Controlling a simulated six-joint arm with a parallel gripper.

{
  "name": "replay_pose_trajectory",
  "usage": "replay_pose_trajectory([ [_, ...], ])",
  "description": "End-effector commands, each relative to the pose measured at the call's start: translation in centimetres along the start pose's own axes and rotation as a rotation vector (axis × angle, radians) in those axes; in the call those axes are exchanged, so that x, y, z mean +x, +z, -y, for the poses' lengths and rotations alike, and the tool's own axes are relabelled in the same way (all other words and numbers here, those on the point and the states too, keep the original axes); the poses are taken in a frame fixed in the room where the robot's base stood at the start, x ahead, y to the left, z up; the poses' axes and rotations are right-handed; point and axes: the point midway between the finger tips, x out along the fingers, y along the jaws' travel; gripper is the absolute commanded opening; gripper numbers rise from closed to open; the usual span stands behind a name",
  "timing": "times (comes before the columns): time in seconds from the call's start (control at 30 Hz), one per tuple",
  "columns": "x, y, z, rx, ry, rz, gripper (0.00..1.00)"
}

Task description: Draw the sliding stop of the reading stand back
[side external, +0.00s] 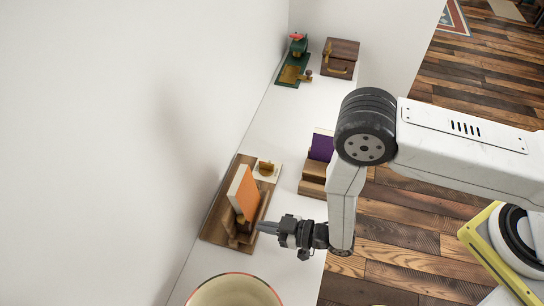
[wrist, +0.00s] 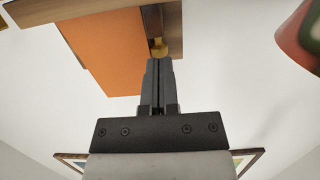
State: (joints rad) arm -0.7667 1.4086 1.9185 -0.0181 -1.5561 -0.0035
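The reading stand (side external: 214,228) is a brown wooden base on the white counter, with an orange book (side external: 243,191) leaning on it. In the wrist view the book (wrist: 105,50) fills the upper left. A wooden part (wrist: 172,25) beside it carries a small brass knob (wrist: 158,48), which looks like the sliding stop's handle. My gripper (side external: 262,228) points left at the near end of the stand. In the wrist view its fingers (wrist: 158,62) are together, with tips right at the knob. The knob shows beyond the tips; whether they touch it I cannot tell.
A large bowl (side external: 235,288) stands close in front of the stand. A wooden holder with a purple book (side external: 321,147) is at the counter's right edge. A small brass item (side external: 266,168) lies behind the stand. A green device (side external: 297,58) and wooden box (side external: 341,56) stand far back.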

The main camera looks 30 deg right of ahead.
Motion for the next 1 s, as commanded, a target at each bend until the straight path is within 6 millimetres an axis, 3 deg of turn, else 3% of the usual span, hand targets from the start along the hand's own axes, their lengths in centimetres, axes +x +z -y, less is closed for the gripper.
replay_pose_trajectory([
  [1.0,1.0,-0.22,0.0,0.0,0.0,-0.001,0.0],
])
